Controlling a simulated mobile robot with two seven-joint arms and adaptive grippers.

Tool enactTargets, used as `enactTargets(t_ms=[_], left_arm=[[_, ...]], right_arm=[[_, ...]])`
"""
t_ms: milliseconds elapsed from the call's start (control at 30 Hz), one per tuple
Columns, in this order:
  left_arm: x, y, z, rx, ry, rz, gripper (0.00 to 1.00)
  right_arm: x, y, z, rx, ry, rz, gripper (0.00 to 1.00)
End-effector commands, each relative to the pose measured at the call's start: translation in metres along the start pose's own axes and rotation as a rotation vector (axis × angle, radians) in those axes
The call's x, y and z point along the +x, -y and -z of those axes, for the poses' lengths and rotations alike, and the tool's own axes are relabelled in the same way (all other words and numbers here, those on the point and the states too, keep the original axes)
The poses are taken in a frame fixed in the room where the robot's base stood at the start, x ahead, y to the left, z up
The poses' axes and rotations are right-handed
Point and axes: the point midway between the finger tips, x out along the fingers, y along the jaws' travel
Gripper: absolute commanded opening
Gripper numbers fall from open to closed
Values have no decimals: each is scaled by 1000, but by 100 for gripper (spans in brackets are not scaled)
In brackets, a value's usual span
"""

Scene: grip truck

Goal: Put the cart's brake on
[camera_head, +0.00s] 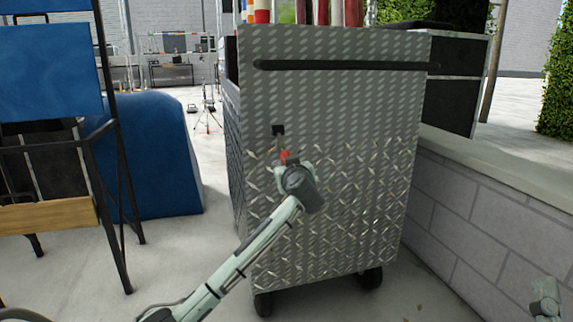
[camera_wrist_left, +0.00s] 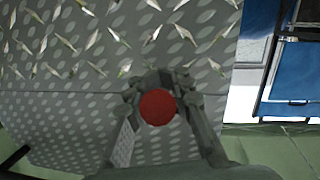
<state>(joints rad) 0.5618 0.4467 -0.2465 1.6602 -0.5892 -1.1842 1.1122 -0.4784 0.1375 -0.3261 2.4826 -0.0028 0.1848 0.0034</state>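The cart (camera_head: 345,110) is a tall grey diamond-plate box on small dark wheels, with a dark horizontal handle bar (camera_head: 340,65) near its top. A brake lever with a red knob (camera_head: 286,156) hangs below a small black mount (camera_head: 278,130) on its near face. My left gripper (camera_head: 289,168) is at the knob. In the left wrist view the round red knob (camera_wrist_left: 157,107) sits between the fingers, which close in around it from both sides.
A low grey block wall (camera_head: 480,195) runs close along the cart's right side. A blue rounded object (camera_head: 155,150) and a dark-framed rack (camera_head: 120,170) stand to the left. Poles and striped posts stick up behind the cart's top. Pale floor is clear at front left.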

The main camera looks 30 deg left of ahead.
Motion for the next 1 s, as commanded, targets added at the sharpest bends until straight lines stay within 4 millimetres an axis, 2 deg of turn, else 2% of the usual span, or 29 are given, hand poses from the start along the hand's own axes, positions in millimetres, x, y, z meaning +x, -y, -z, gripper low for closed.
enactTargets(t_ms=[33,200,567,667,1000], left_arm=[[1,2,-2,3,3,5,23],[1,1,-1,2,2,3,44],[-3,0,-1,0,2,1,44],[-15,-1,-1,0,2,-2,44],[-85,0,-1,-2,3,-1,44]], right_arm=[[0,0,0,0,1,0,42],[0,0,-1,0,2,0,42],[0,0,1,0,-2,1,42],[0,0,0,0,-1,1,42],[0,0,0,0,0,0,42]])
